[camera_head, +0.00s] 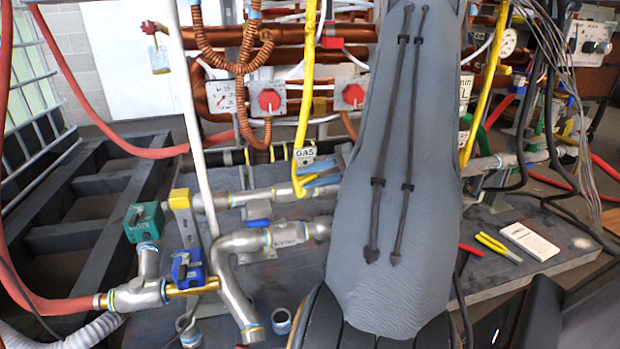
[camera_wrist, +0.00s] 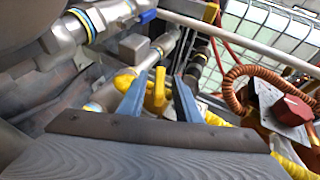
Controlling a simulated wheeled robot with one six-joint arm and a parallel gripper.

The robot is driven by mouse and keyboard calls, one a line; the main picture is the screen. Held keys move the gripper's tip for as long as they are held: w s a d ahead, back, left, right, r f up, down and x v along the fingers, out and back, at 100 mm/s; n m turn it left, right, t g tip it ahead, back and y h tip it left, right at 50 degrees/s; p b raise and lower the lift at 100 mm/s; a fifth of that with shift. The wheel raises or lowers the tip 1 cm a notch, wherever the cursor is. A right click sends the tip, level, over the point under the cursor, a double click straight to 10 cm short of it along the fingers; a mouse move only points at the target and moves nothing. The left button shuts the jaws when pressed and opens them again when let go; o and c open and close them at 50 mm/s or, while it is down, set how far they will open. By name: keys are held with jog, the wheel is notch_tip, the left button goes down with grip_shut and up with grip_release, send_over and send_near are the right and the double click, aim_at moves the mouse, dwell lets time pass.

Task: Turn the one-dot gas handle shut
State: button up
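My gripper (camera_wrist: 157,96) has two blue fingers that stand apart. In the wrist view a yellow handle (camera_wrist: 157,88) shows between them, with a gap visible on at least one side. I cannot tell whether either finger touches it. No dot mark can be made out on the handle. In the head view the blue fingers (camera_head: 322,181) reach left from behind my grey arm, close beside the lower end of a yellow gas pipe (camera_head: 303,130). A "GAS" label (camera_head: 305,156) sits just above. The handle itself cannot be told apart there.
Metal pipes (camera_head: 265,197) run left of the fingers. A green valve box (camera_head: 143,222) and a blue valve (camera_head: 187,267) stand at lower left. Red knobs (camera_head: 269,100) are on the copper pipes behind. The bench (camera_head: 490,265) at right holds a white block (camera_head: 529,241) and pliers.

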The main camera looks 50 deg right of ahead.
jog(key=shift+d, duration=0.1)
